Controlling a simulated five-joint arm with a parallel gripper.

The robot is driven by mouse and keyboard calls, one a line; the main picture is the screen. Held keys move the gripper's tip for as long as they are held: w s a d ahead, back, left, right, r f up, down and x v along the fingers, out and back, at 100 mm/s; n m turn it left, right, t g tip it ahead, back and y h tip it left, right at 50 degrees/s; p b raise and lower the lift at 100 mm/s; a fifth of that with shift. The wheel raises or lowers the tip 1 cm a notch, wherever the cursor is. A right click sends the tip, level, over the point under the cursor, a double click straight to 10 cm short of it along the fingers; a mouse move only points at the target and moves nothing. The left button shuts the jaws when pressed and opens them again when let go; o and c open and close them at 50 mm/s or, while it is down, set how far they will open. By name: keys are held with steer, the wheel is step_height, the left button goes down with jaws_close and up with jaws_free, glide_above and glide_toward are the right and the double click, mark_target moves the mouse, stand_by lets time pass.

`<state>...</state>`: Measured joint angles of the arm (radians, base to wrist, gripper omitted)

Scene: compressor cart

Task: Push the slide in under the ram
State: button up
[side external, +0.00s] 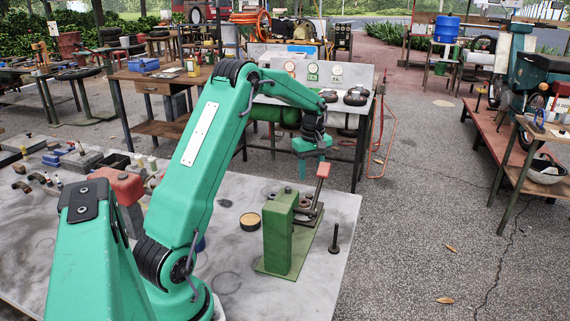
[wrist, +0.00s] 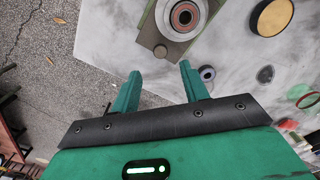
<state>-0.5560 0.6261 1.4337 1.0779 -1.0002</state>
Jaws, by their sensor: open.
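The green press (side external: 279,230) stands on a green base plate near the table's right edge. A dark slide (side external: 307,214) sits low beside its post, below a red-topped lever (side external: 323,171). In the wrist view, the slide's brownish plate (wrist: 152,38) sticks out toward my gripper, with a round grey holder and a red-ringed bearing (wrist: 185,15) behind it. The ram cannot be made out. My gripper (wrist: 158,84) is open and empty, its fingers apart and short of the plate in the picture. In the side view my gripper (side external: 313,160) is above and behind the press.
A dark upright bolt (side external: 335,238) stands right of the press. A round yellow-topped tin (side external: 250,222) is to its left. Small parts and boxes crowd the table's left side. The grey tabletop (side external: 315,282) is clear in front of the press.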

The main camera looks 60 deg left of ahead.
mark_target(309, 195)
steer(key=shift+a+f, duration=0.2)
steer(key=shift+f, duration=3.9)
steer(key=shift+d, duration=0.1)
jaws_close()
